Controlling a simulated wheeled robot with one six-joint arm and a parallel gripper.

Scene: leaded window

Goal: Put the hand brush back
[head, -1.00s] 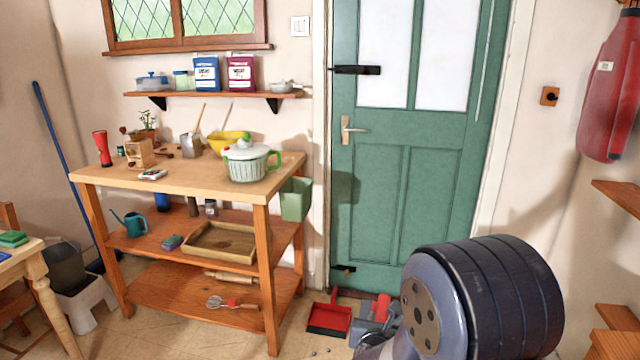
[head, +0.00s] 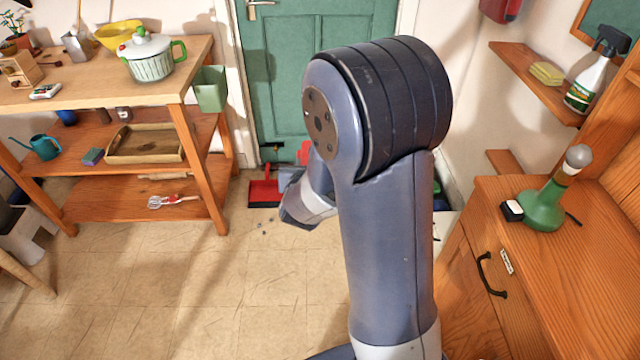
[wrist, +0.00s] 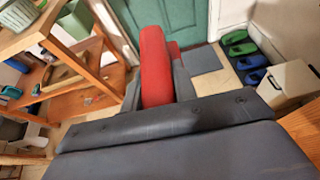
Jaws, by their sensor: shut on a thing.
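My gripper (wrist: 158,85) is shut on a red thing, which I take to be the hand brush (wrist: 156,65). The red body stands up between the grey fingers in the wrist view; its bristles are not visible. In the head view only a little of the brush's red (head: 304,151) shows beside my gripper (head: 288,178), and my own arm hides much of that area. A red dustpan (head: 265,192) lies on the floor in front of the green door, left of my gripper.
A wooden workbench (head: 190,150) with shelves stands at left. At right are a wooden cabinet (head: 515,270) with a green bottle (head: 543,208) and a wall shelf (head: 535,82) with a spray bottle (head: 588,75). Clogs (wrist: 240,50) stand by the wall. The floor (head: 170,275) at front left is clear.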

